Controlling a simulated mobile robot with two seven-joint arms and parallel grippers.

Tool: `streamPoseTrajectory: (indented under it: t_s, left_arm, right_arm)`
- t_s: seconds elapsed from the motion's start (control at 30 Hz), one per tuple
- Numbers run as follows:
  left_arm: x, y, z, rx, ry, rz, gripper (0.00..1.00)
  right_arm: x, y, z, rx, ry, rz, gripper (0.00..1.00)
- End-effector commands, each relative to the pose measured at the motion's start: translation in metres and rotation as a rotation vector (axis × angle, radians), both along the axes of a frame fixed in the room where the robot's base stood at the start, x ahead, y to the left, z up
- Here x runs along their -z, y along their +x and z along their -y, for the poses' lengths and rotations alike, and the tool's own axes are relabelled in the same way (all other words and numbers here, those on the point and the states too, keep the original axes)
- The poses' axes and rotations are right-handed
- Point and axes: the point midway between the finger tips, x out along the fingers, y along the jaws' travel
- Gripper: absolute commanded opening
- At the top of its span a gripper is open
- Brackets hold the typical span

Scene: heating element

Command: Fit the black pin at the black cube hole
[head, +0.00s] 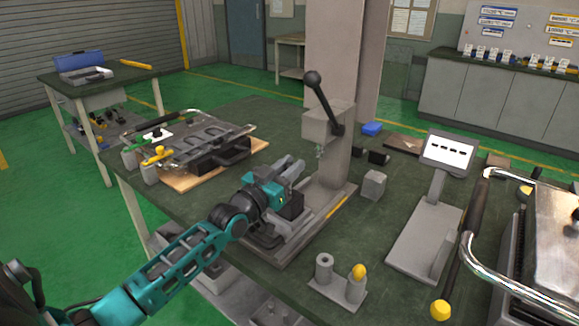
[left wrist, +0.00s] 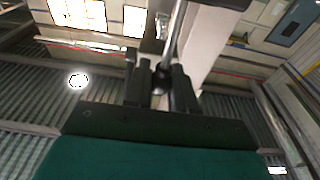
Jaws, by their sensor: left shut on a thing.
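My left gripper (head: 290,170) reaches in from the left, low over the base of the lever press. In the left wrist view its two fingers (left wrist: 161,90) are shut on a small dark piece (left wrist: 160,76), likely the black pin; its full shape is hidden. In the head view the pin cannot be made out between the fingers. A black cube (head: 291,207) sits on the press base right under the gripper, partly covered by it. Its hole is not visible. My right gripper is not in view.
The press column (head: 339,165) with its black-knobbed lever (head: 324,103) stands just right of the gripper. A grey cube (head: 373,185), small black blocks (head: 378,158) and a holder with grey and yellow-topped posts (head: 338,289) are on the table. A display stand (head: 425,230) is at right.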

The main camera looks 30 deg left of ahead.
Motion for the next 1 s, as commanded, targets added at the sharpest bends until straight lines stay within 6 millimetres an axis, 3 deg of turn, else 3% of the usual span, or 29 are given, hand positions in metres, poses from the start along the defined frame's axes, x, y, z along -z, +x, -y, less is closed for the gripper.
streamPoseTrajectory:
  t_s: [1.0]
  left_arm:
    - [0.027,0.0,0.0,0.0,0.0,0.0,0.0]
  right_arm:
    - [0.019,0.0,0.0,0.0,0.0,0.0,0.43]
